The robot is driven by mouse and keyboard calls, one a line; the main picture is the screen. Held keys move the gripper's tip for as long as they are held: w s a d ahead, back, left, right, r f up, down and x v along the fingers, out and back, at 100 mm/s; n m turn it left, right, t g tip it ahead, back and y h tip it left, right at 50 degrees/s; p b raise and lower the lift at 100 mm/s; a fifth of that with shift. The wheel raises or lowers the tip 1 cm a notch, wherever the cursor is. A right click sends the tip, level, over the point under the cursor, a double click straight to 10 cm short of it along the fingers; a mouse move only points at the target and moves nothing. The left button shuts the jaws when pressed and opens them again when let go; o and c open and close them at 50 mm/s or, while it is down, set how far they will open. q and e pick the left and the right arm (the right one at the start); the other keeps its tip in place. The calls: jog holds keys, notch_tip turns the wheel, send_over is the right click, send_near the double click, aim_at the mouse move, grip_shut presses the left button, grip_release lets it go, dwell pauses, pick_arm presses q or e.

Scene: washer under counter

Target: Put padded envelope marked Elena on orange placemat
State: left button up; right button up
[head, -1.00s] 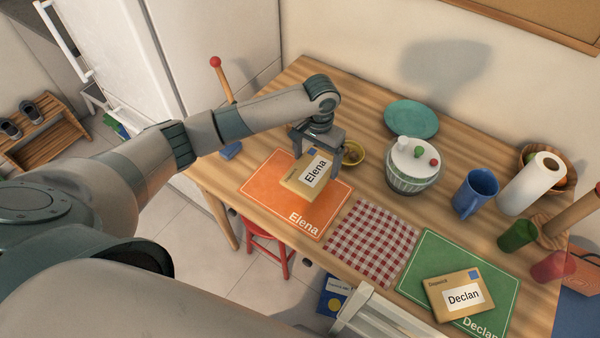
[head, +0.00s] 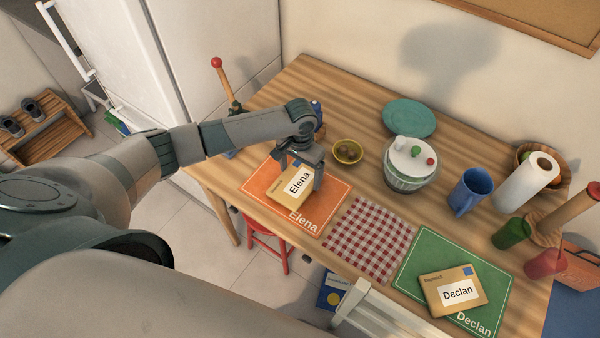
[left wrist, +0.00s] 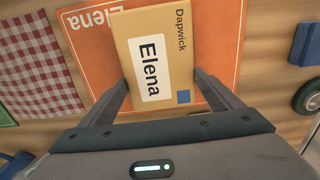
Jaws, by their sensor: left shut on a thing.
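The padded envelope marked Elena (head: 287,190) is tan with a white label. The orange placemat (head: 264,196), lettered Elena, lies at the left front of the table. My left gripper (head: 300,175) is shut on the envelope, its fingers on either side of it. The envelope is over the placemat, low; I cannot tell whether it touches. In the left wrist view the envelope (left wrist: 178,72) lies between the fingers, with the orange placemat (left wrist: 95,60) around it. My right gripper is not in view.
A yellow bowl (head: 348,152) stands behind the placemat. A checkered cloth (head: 368,238) lies to its right, then a green placemat (head: 412,262) with the Declan envelope (head: 438,297). A striped canister (head: 408,172) and blue mug (head: 473,192) stand further back.

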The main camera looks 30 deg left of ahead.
aim_at(300, 176)
pick_arm(q)
jog(key=shift+f, duration=0.65)
jog(key=shift+f, duration=0.1)
jog(key=o, duration=0.9)
jog(key=shift+o, duration=0.2)
notch_tip(300, 176, up, 12)
jog(key=b, duration=0.2)
